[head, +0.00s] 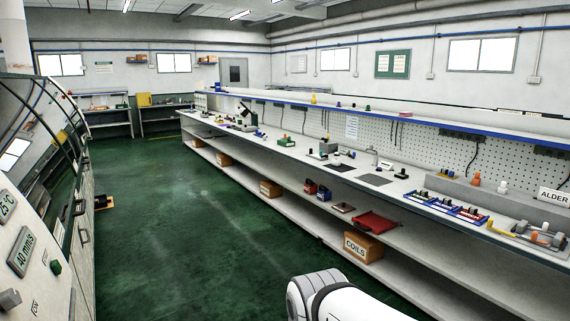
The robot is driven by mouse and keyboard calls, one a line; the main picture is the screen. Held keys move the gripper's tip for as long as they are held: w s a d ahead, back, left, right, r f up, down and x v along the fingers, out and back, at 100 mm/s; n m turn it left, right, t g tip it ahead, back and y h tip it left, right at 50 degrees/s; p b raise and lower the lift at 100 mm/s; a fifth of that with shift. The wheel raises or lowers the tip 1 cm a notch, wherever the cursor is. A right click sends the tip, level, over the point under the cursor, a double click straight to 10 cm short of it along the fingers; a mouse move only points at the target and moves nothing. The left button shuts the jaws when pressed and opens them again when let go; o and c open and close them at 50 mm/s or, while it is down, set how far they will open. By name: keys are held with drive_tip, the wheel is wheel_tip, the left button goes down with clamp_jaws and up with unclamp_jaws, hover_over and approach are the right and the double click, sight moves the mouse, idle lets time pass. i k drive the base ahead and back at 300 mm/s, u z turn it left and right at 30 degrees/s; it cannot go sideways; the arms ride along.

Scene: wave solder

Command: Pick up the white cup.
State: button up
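I cannot make out a white cup for certain in the head view. A small white object (502,187) stands on the grey ledge at the back right of the long workbench, beside an orange bottle-like object (476,179). It is too small to tell whether it is a cup. A rounded white link of my own arm shows at the bottom edge, over the floor in front of the bench. My gripper is outside the picture, so its state does not show.
The long workbench (374,179) runs along the right wall, with blue-edged trays (462,212) and several tools on it. Its lower shelf holds a COILS box (363,247) and a red tray (376,222). A machine (40,215) stands at the left. The green floor (190,230) between is mostly clear.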

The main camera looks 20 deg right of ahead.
sight(336, 162)
drive_tip(key=u, duration=0.05)
drive_tip(key=i, duration=2.8)
drive_tip(key=z, duration=0.2)
drive_tip(key=i, duration=1.7)
drive_tip(key=z, duration=0.95)
drive_tip(key=i, duration=1.75)
drive_tip(key=z, duration=1)
drive_tip(key=i, duration=0.8)
drive_tip(key=z, duration=0.25)
drive_tip(key=k, duration=0.9)
drive_tip(key=z, duration=0.15)
